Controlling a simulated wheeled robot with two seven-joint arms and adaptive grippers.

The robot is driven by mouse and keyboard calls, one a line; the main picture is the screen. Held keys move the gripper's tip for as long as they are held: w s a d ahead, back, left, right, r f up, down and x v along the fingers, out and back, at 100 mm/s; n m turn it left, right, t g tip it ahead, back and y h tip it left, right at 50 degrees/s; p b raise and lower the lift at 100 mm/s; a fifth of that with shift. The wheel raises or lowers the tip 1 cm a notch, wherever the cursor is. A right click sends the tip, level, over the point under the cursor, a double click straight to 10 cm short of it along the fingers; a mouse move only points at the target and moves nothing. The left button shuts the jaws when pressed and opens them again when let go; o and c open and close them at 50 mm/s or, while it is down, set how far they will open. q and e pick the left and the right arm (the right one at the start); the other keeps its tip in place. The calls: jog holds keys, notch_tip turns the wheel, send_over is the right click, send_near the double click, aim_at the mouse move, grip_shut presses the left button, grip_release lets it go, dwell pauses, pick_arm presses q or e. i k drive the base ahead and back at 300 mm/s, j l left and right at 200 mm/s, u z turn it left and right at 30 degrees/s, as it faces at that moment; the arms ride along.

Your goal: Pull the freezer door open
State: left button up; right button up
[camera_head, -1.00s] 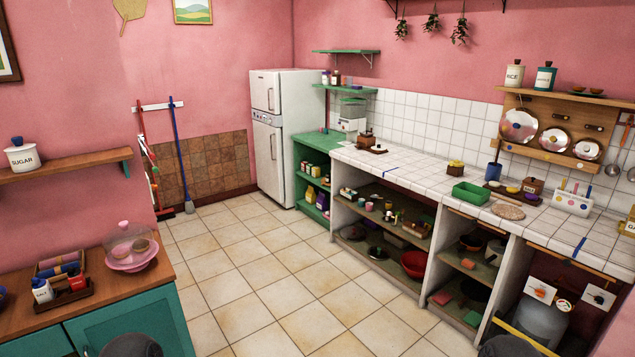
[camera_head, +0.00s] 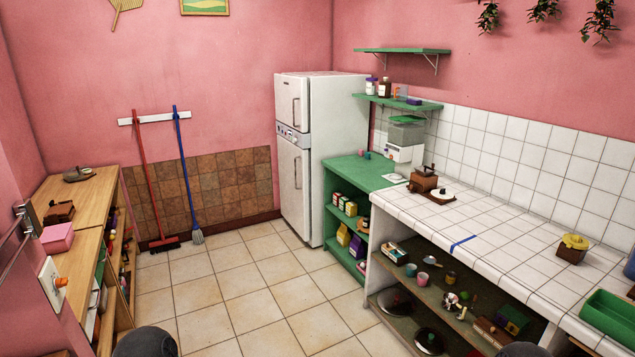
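A white two-door fridge-freezer (camera_head: 340,145) stands against the far pink wall, left of the green cabinet. Its shorter upper door (camera_head: 291,102) and taller lower door (camera_head: 292,186) both look shut. Each door has a vertical handle: the upper handle (camera_head: 295,112) and the lower handle (camera_head: 297,172). A control band (camera_head: 292,136) lies between the doors. Neither of my grippers shows. Only dark rounded parts, probably of my arms, show at the bottom edge.
The tiled floor (camera_head: 235,290) is clear up to the fridge. A wooden shelf unit (camera_head: 80,195) lines the left. The green cabinet (camera_head: 347,172) and white-tiled counter (camera_head: 480,245) line the right.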

aim_at(292, 93)
jog(key=i+j+u, duration=0.15)
jog(key=i+u, duration=0.3)
jog(key=i, duration=0.55)
jog(key=i+l+u, duration=0.2)
jog(key=i+u, duration=0.25)
jog(key=i, duration=1.55)
jog(key=i+j+z, duration=0.1)
jog(key=i, duration=0.85)
